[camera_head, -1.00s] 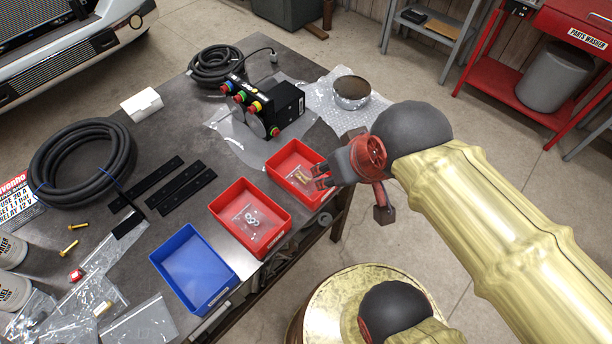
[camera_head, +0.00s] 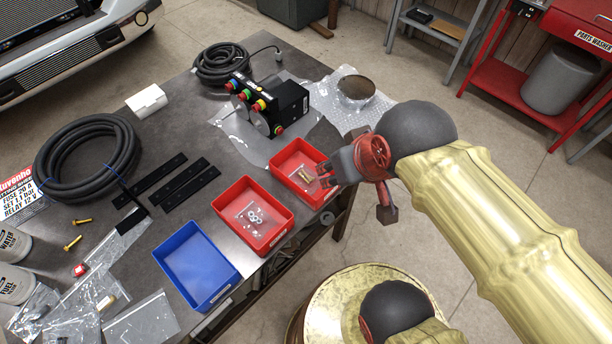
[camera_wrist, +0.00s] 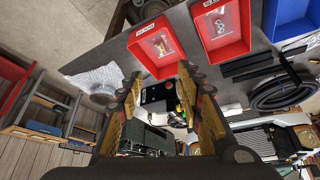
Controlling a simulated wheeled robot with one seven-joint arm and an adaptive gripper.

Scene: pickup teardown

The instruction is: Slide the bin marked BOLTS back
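Three open bins stand in a row along the bench's near right edge. The far red bin (camera_head: 286,158) holds brass-coloured pieces in a clear bag. The middle red bin (camera_head: 232,194) holds silver rings in a clear bag. The blue bin (camera_head: 177,252) looks empty. Their front labels are too small to read in the head view. My gripper (camera_head: 326,173) hangs over the right side of the far red bin; contact cannot be told. In the wrist view my gripper (camera_wrist: 160,92) has its fingers spread with nothing held between them. The far red bin (camera_wrist: 170,67) lies just beyond them.
The black box with coloured connectors (camera_head: 290,99) stands on plastic wrap behind the far bin. A metal ring (camera_head: 356,87) is to its right. Black strips (camera_head: 182,182) and a coiled hose (camera_head: 88,158) lie left of the bins. Open floor borders the bench's right side.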

